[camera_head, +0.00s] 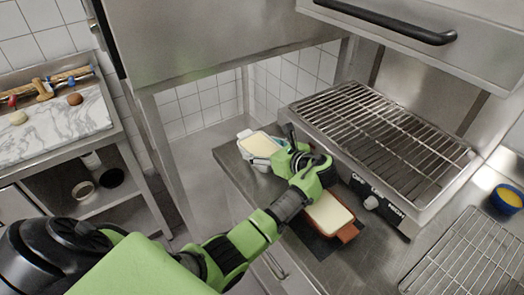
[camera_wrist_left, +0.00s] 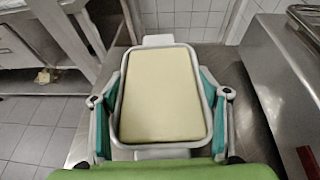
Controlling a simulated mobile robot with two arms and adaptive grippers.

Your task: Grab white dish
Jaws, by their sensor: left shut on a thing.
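The white dish (camera_head: 258,144) is rectangular with end handles and pale yellow contents. It is at the far left end of the steel counter in the head view. My left gripper (camera_head: 280,149) is at its near right side and partly covers it. In the left wrist view the dish (camera_wrist_left: 161,95) lies lengthwise between the two fingers, which are shut on its long sides. Teal shows along both sides there. The dish looks level; I cannot tell whether it touches the counter. My right gripper is not in view.
A brown dish (camera_head: 346,234) with pale contents sits below my left forearm on a dark mat. A grill (camera_head: 380,125) with a wire top stands behind it. A wire rack (camera_head: 470,262) and blue bowl (camera_head: 507,198) are at right. A marble-topped table (camera_head: 60,128) stands across the floor gap.

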